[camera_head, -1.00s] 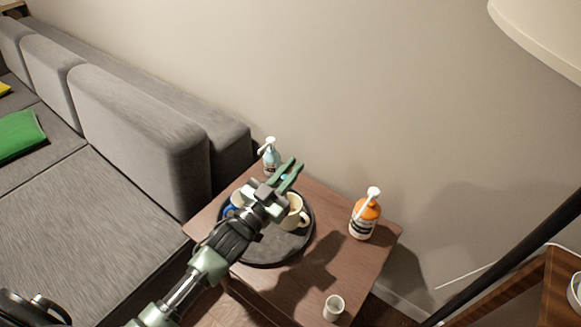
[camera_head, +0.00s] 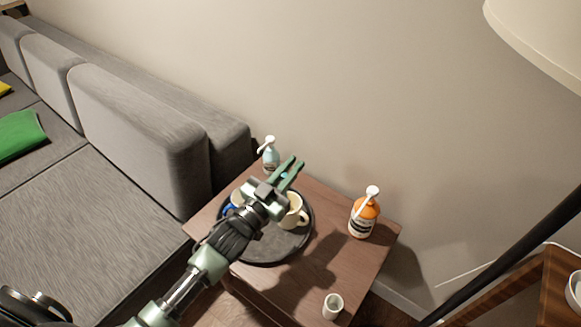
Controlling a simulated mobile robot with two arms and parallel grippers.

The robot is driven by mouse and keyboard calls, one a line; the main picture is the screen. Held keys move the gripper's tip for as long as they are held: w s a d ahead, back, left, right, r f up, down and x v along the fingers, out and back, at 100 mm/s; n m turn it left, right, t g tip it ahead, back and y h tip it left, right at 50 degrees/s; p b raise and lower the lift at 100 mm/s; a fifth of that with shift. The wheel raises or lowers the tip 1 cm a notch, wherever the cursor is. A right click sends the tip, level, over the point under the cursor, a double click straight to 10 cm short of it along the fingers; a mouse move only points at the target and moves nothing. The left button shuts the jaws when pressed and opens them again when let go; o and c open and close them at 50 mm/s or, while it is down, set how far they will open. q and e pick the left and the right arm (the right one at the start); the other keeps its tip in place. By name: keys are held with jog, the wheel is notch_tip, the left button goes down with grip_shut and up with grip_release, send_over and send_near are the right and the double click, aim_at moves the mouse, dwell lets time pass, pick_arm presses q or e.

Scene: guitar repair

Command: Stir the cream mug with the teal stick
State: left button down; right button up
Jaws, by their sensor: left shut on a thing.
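The cream mug (camera_head: 295,214) stands upright on a dark round tray (camera_head: 266,254) on the small wooden table. My left gripper (camera_head: 290,170) is above the mug and tray, its green fingers pointing up and right in the view. It is shut on the teal stick (camera_head: 284,175), of which only a small teal bit shows between the fingers. The rest of the stick is hidden, so I cannot tell whether it reaches into the mug. My gripper hides part of the mug. My right gripper is not in view.
A blue item (camera_head: 228,208) sits at the tray's left, mostly hidden by my arm. A pale pump bottle (camera_head: 270,155) stands behind the tray, an orange pump bottle (camera_head: 364,216) to the right. A small white cup (camera_head: 333,306) is near the table's front edge. A grey sofa (camera_head: 140,130) is left.

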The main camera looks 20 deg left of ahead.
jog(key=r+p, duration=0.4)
jog(key=p, duration=0.1)
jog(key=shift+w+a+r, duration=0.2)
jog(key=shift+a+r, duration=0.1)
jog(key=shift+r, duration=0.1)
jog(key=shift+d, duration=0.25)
